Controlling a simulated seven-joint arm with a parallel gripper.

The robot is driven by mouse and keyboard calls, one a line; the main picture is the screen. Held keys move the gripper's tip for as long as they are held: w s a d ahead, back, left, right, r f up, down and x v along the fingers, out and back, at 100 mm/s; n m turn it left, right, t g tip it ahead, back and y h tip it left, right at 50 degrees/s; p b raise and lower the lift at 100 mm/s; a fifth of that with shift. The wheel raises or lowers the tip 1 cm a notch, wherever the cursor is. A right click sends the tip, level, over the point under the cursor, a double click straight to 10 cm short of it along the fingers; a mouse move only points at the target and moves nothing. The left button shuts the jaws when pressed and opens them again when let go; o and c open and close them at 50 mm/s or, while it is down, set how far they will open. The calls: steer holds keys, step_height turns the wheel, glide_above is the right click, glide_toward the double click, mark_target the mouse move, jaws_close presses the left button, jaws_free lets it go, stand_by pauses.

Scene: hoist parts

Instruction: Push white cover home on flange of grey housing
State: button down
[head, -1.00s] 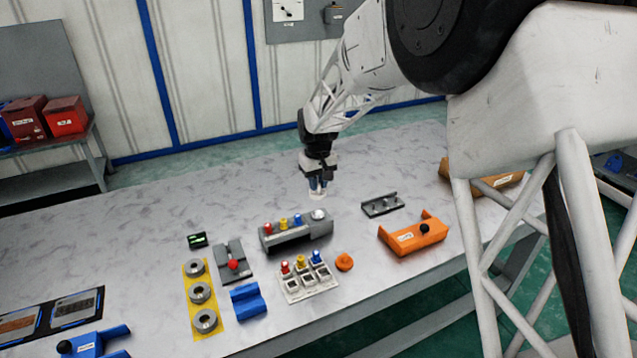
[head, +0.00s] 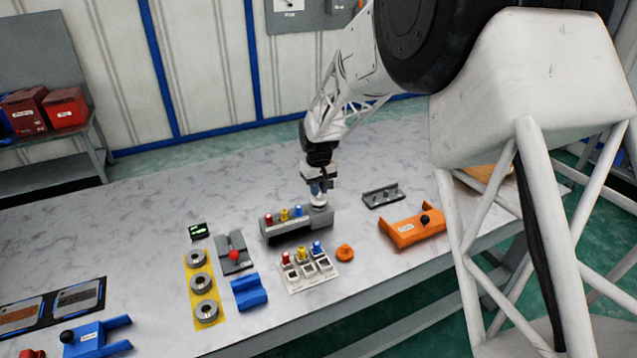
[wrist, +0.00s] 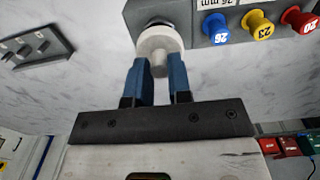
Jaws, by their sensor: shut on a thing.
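The white cover (wrist: 158,42) is a round cap with a stem, and my gripper (wrist: 160,72) is shut on that stem with its two blue fingers. In the head view my gripper (head: 318,190) points down over the right end of the grey housing (head: 290,231). The cover (head: 318,204) shows there just below the fingertips, at the flange end. In the wrist view the cover lies right against or just above the dark round flange (wrist: 155,23) of the housing (wrist: 195,28). The cover hides most of the flange, so I cannot tell whether it is seated.
Red, yellow and blue knobs (head: 284,214) stand on the housing, left of my gripper. A white tray with coloured plugs (head: 309,272) and an orange knob (head: 345,253) lie in front. A grey bracket (head: 383,195) and an orange part (head: 412,232) are to the right.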

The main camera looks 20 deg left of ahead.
steer(key=shift+f, duration=0.8)
steer(key=shift+f, duration=0.7)
stand_by(5.3)
steer(key=c, duration=1)
jaws_free()
steer(key=shift+o, duration=0.2)
steer(key=shift+r, duration=0.15)
